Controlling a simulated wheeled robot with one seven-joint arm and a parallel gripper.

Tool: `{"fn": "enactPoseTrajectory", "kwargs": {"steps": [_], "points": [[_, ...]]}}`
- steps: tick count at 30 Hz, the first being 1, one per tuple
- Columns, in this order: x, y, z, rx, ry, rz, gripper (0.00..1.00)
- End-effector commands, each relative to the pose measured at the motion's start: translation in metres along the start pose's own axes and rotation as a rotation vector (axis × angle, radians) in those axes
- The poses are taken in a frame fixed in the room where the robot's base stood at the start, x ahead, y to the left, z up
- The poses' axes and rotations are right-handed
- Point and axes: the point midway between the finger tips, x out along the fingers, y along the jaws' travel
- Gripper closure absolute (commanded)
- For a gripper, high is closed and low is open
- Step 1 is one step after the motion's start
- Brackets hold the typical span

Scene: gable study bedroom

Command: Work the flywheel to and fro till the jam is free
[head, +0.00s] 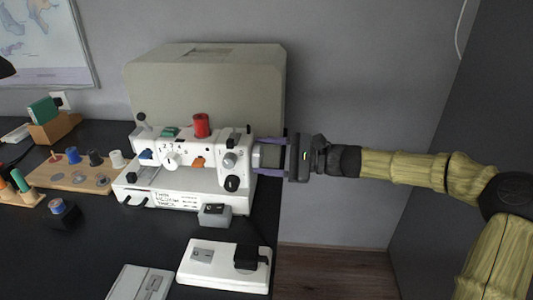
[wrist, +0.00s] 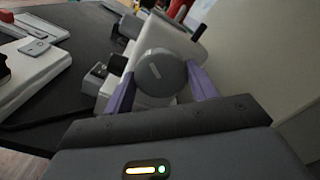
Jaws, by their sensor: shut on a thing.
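The white sewing machine (head: 190,160) stands on the black table with a red spool on top. Its grey flywheel (wrist: 160,74) is on the machine's right end; in the head view it is mostly hidden between the fingers. My gripper (head: 272,156) reaches in from the right. Its two purple fingers are shut on the flywheel, one on each side of the rim, as the wrist view also shows (wrist: 160,90). The jam itself does not show in either view.
A beige cover (head: 205,80) stands behind the machine. A white foot pedal (head: 215,268) and a small grey box (head: 214,215) lie in front. A wooden spool board (head: 75,176) stands at the left. The table's right edge is under the flywheel side, with open floor beyond.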

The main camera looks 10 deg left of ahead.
Motion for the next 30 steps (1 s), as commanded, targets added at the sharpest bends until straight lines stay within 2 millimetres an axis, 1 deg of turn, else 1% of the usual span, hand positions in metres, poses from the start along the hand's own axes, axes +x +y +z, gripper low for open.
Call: {"fn": "enactPoseTrajectory", "kwargs": {"steps": [6, 12, 18, 27, 28, 30], "points": [[-0.0006, 0.0005, -0.0005, -0.151, 0.000, -0.001, 0.66], [-0.0007, 0.0011, -0.0009, -0.237, 0.001, 0.000, 0.66], [-0.0006, 0.0011, -0.0010, -0.268, 0.002, 0.000, 0.66], [-0.0007, 0.0012, -0.0012, -0.269, 0.002, 0.000, 0.66], [-0.0006, 0.0012, -0.0012, -0.269, 0.002, 0.000, 0.41], [-0.0006, 0.0012, -0.0011, -0.268, 0.002, 0.000, 0.27]]}}
